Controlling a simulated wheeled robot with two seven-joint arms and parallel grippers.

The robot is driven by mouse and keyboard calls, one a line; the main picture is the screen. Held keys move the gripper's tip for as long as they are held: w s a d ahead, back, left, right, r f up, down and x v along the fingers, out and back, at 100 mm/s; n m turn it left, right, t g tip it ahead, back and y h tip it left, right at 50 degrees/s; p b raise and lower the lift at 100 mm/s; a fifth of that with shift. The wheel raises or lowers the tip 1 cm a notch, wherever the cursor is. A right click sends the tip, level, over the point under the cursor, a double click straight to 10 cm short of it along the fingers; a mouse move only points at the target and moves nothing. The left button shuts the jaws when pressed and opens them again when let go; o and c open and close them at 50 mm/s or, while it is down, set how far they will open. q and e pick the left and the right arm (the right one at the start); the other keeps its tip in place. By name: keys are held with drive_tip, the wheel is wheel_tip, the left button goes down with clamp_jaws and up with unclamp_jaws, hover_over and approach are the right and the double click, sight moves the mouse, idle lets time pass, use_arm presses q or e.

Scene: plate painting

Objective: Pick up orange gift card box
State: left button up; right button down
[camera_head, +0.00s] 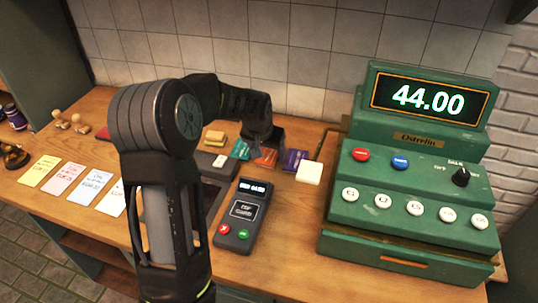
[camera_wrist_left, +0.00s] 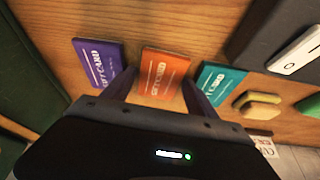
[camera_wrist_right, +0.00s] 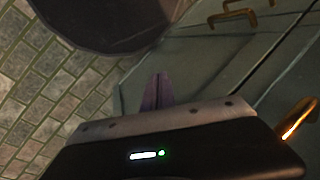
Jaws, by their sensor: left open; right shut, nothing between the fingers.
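In the left wrist view the orange box (camera_wrist_left: 162,73) shows between the two fingers of my left gripper (camera_wrist_left: 160,95), which is open and empty. The gripper hides the box's near end there; I cannot tell whether the fingers touch it. The purple box (camera_wrist_left: 98,62) and teal box (camera_wrist_left: 217,84) lie just outside the fingers. My right gripper (camera_wrist_right: 157,90) is shut and empty, away from the counter top.
A green cash register (camera_head: 410,190) stands at the right. Several paper notes (camera_head: 89,184) lie at the left. A tiled wall (camera_head: 270,45) closes the back. Cabinet fronts (camera_wrist_right: 220,70) show in the right wrist view.

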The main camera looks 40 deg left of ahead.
sight(267, 156)
use_arm(q)
drive_tip(key=shift+f, duration=0.15)
idle(0.5)
drive_tip(key=c, duration=1.1)
drive_tip(key=shift+r, duration=0.45)
wheel_tip(267, 156, up, 9)
drive_tip(key=b, duration=0.1)
drive_tip(key=shift+r, duration=0.2)
drive_tip(key=shift+a, duration=0.1)
